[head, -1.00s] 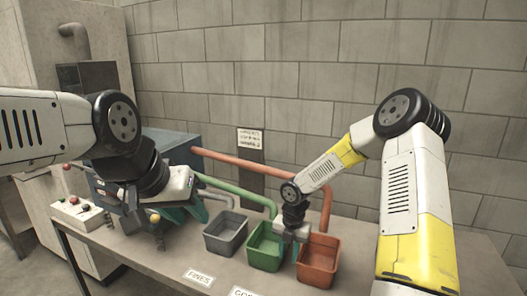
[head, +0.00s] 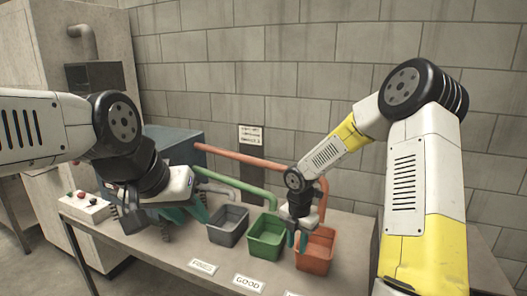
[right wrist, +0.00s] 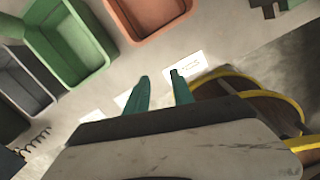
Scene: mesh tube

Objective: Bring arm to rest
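My left gripper (head: 188,214) has teal fingers and hangs in front of the blue-grey machine, left of the grey bin. Its wrist and its angle hide how far its fingers are apart. My right gripper (head: 297,241) points down in front of the gap between the green bin (head: 252,250) and the orange-red bin (head: 301,262). In the right wrist view its two teal fingers (right wrist: 160,92) stand apart, with nothing between them.
The grey bin (head: 214,236) stands left of the green one. Labels lie in front, including the GOOD card (head: 249,283). A button box (head: 84,208) sits at the table's left. Green (head: 235,183) and orange (head: 250,158) pipes run behind. A yellow-edged round object (right wrist: 262,88) shows beyond the table edge.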

